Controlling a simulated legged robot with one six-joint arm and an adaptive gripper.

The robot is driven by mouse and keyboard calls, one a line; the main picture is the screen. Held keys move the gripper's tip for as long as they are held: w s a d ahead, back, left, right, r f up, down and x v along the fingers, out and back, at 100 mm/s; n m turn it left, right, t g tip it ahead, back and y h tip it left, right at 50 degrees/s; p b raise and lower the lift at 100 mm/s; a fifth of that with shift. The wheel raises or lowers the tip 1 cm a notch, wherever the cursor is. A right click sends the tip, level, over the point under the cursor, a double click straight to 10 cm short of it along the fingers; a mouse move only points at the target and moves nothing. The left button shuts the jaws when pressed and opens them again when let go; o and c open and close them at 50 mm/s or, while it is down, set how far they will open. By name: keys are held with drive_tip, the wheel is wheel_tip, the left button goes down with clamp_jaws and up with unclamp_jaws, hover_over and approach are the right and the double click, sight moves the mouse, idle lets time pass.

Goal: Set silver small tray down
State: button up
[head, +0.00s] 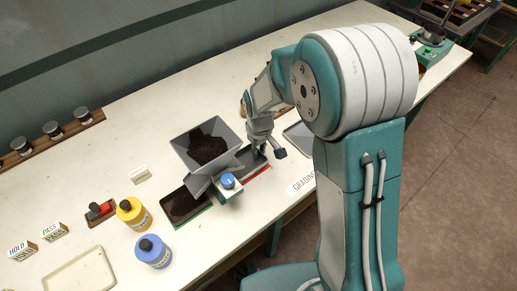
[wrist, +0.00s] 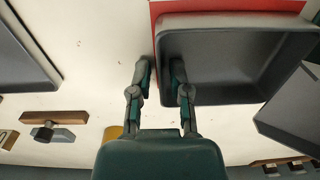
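A small silver-grey tray (wrist: 225,101) lies at the upper right of the wrist view, over a red marking (wrist: 228,7). It looks empty inside. In the head view the tray (head: 272,181) is partly hidden behind the sorter and my arm, beside the red strip (head: 257,184). My gripper (wrist: 162,72) straddles the tray's near side wall, one finger outside and one inside. The fingers stand apart, with a gap visible around the thin wall. In the head view my gripper (head: 268,151) is low at the tray's end.
A grey hopper of dark grains (head: 208,148) stands left of my gripper. A tray of dark grains (head: 184,206) lies below it. Another grey tray (head: 300,136) lies to the right. Yellow (head: 132,214) and blue (head: 153,251) bottles stand in front.

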idle(0.3)
wheel_tip(320, 180, up, 12)
drive_tip(key=shift+d+r, duration=0.15)
drive_tip(key=shift+r, duration=0.05)
idle(0.3)
drive_tip(key=s+d+r+m+t, duration=0.2)
drive_tip(key=s+d+r, duration=0.3)
drive_tip(key=s, duration=0.5)
drive_tip(key=s+d+r+m+t, duration=0.3)
drive_tip(key=s+d+r+m, duration=0.1)
drive_tip(key=s, duration=0.6)
drive_tip(key=shift+d+r+m+t, duration=0.35)
drive_tip(key=shift+d+r, duration=0.4)
drive_tip(key=shift+d, duration=0.35)
idle(0.3)
